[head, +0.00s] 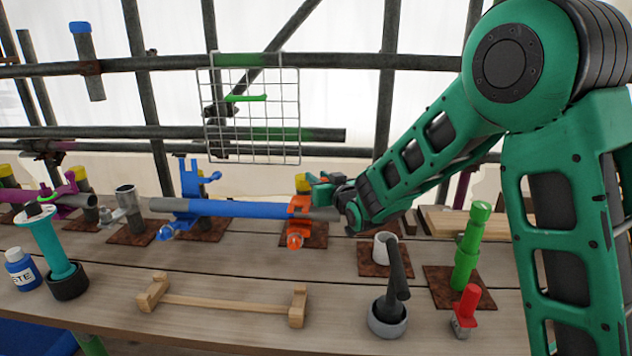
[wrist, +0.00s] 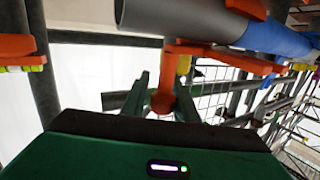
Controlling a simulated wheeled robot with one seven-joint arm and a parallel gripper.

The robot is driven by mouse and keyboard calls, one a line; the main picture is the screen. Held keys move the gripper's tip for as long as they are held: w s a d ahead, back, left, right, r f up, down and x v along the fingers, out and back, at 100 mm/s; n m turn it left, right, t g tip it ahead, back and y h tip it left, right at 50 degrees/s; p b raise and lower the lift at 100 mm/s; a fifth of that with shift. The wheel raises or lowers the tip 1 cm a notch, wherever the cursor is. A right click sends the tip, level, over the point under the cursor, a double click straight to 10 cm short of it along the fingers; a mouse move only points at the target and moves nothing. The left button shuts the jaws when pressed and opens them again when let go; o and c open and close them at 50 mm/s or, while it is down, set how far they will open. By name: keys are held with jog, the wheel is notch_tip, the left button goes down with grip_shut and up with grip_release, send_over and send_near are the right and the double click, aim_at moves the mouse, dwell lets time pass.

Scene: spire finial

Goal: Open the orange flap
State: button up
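The orange flap is part of an orange clamp (head: 298,207) around the grey pipe (head: 324,213), at the right end of its blue section. In the head view the clamp has an orange piece rising at its top and a rounded orange knob (head: 294,241) below. My gripper (head: 322,184) is just above and right of the clamp. In the wrist view an orange bar with a rounded end (wrist: 163,100) lies between the two green fingers of my gripper (wrist: 162,98). The fingers stand apart, with light gaps beside the bar. Whether one finger touches it is unclear.
A blue clamp (head: 190,205) sits left on the same pipe. A wire grid panel (head: 252,115) hangs behind.

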jog(key=shift+o, duration=0.9)
jog(key=v, duration=1)
jog(key=shift+s+d, duration=0.2)
jog(key=shift+s, duration=0.1)
